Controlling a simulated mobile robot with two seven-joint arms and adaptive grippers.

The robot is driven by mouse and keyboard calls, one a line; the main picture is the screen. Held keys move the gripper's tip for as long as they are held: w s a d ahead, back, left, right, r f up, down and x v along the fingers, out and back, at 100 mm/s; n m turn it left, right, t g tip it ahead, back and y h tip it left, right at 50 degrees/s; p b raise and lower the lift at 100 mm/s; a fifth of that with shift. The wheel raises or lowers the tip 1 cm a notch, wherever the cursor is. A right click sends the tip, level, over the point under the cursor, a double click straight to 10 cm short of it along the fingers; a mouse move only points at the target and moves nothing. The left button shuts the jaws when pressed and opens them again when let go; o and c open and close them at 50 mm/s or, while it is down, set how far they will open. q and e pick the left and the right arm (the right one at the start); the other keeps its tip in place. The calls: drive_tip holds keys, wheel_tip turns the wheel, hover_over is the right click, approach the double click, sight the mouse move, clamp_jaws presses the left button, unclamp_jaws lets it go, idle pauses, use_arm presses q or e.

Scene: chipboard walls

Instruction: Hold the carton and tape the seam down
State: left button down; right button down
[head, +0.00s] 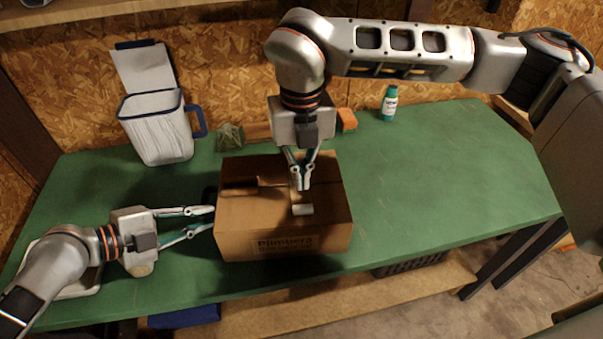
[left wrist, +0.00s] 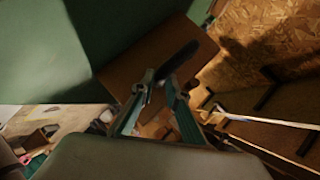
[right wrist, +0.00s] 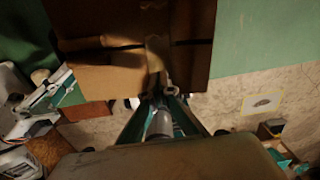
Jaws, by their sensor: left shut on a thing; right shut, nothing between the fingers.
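A closed brown carton (head: 285,225) with printing on its front sits on the green bench. A dark seam line crosses its top from left to right. A paler tape strip (head: 300,197) lies across the seam and ends in a whitish piece towards the front. My left gripper (head: 213,219) is at the carton's left side, its fingers shut on the carton; the exact contact is hard to see. In the left wrist view a dark strip lies by its fingertips on the carton (left wrist: 150,60). My right gripper (head: 302,187) is shut and empty, pointing down at the tape.
A white bin (head: 160,140) with a blue handle stands at back left. A small greenish object (head: 230,137), an orange block (head: 347,120) and a teal bottle (head: 389,104) stand along the back. The bench's right side (head: 450,180) is clear.

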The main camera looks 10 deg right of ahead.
sight(301, 198)
drive_tip(key=shift+f, duration=0.25)
drive_tip(key=shift+f, duration=0.35)
drive_tip(key=shift+f, duration=1.4)
drive_tip(key=shift+w+d, duration=0.2)
drive_tip(key=shift+w, duration=1.4)
drive_tip(key=shift+w+d, duration=0.25)
drive_tip(key=shift+w, duration=1.35)
drive_tip(key=shift+w+d, duration=0.2)
drive_tip(key=shift+w, duration=1.4)
drive_tip(key=shift+r, duration=3.5)
